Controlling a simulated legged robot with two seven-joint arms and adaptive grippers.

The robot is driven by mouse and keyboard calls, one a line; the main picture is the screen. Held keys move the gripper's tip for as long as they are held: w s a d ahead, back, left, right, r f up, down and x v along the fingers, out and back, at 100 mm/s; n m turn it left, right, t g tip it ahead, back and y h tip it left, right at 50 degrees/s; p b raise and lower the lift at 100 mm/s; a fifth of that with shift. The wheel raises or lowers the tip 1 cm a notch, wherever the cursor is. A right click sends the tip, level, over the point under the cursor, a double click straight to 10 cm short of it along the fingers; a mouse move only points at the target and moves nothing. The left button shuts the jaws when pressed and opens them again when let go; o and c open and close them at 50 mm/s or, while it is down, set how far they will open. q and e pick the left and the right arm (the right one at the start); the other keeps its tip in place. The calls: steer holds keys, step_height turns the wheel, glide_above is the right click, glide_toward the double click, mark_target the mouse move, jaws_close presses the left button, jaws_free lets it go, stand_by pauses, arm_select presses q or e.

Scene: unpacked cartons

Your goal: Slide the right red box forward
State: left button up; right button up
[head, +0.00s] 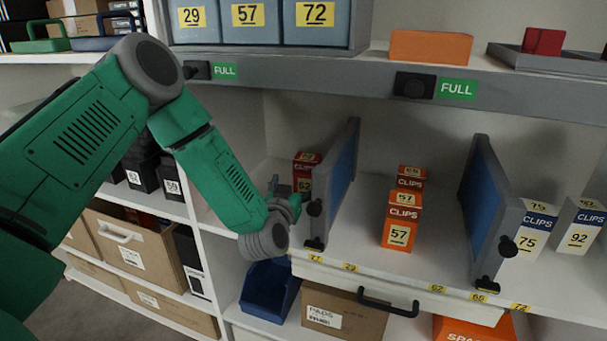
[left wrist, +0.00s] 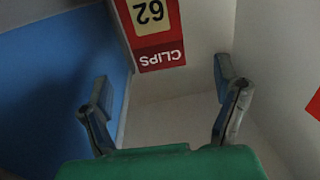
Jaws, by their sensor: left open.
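A red CLIPS box marked 62 (head: 306,168) stands in the shelf bay left of a blue-and-grey divider (head: 340,182). It shows upside down in the left wrist view (left wrist: 153,32), beyond the fingers and close to the blue divider face (left wrist: 60,75). An orange CLIPS box marked 57 (head: 400,222) stands in the middle bay, with a similar, darker-looking box (head: 411,178) behind it. My left gripper (head: 285,200) is at the front of the left bay, beside the divider. Its fingers (left wrist: 160,78) are spread, with nothing between them. My right gripper is out of view.
A second divider (head: 487,205) bounds the middle bay on the right; CLIPS boxes marked 75 (head: 533,228) and 92 (head: 580,228) stand beyond it. Black knobs stick out from the dividers. A shelf beam (head: 330,75) runs above. Free shelf floor lies around the orange boxes.

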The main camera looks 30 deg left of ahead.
mark_target(305, 170)
arm_select(q)
steer(key=b+x, duration=0.1)
steer(key=x, duration=0.7)
steer(key=shift+w+d+b, duration=0.1)
steer(key=shift+w+b, duration=0.3)
steer(key=shift+w+a, duration=0.2)
steer(key=shift+w, duration=0.25)
steer(key=shift+a, duration=0.15)
steer(key=c, duration=1.4)
